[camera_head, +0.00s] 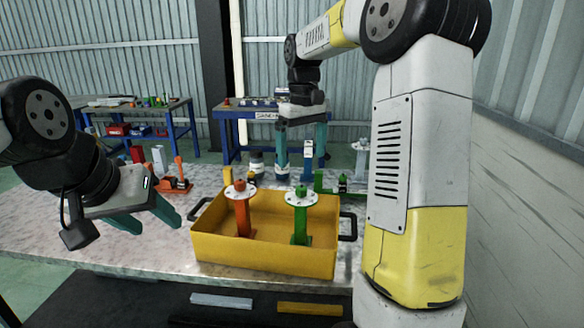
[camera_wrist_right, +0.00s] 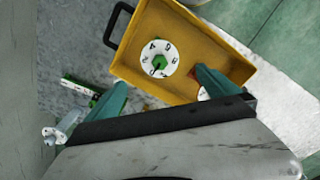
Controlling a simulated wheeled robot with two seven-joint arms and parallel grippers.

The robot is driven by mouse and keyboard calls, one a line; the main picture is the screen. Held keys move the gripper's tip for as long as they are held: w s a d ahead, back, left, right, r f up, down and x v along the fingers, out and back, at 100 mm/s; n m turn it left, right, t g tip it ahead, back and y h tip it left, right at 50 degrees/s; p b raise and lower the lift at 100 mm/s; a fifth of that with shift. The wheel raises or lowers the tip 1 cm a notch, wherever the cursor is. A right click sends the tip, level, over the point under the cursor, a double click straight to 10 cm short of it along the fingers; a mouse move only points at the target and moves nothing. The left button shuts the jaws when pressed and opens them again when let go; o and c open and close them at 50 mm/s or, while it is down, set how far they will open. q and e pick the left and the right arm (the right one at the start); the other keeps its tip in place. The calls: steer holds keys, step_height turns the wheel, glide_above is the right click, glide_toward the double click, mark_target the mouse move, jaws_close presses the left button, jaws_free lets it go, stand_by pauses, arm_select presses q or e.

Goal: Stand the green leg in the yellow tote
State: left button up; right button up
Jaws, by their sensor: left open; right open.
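The yellow tote (camera_head: 265,257) stands on the table; in the right wrist view its rim (camera_wrist_right: 122,58) is seen from above. The green leg (camera_head: 300,228) stands upright inside it at the right, with a white round flange near its top; its flange also shows in the right wrist view (camera_wrist_right: 148,52). An orange leg (camera_head: 241,212) with a similar flange stands upright in the tote's left part. My right gripper (camera_head: 301,150) is open and empty, raised behind and above the tote, apart from the green leg. My left gripper (camera_head: 160,218) is open and empty, left of the tote.
The tote has black handles (camera_head: 348,226) at its ends. An orange part (camera_head: 175,182) lies at the left back of the table. A green bracket (camera_head: 321,183) and other parts stand behind the tote. Blue workbenches (camera_head: 185,125) stand farther back.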

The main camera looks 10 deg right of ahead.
steer(key=s+a+r+m+t, duration=0.1)
steer(key=s+r+m+t, duration=0.2)
steer(key=s, duration=0.9)
steer(key=s+a+f+m+t+y, duration=0.1)
steer(key=s+f+t+y, duration=0.1)
steer(key=s, duration=1)
steer(key=shift+s+a+f+t, duration=0.2)
steer(key=shift+f+t, duration=0.2)
steer(key=shift+t, duration=0.2)
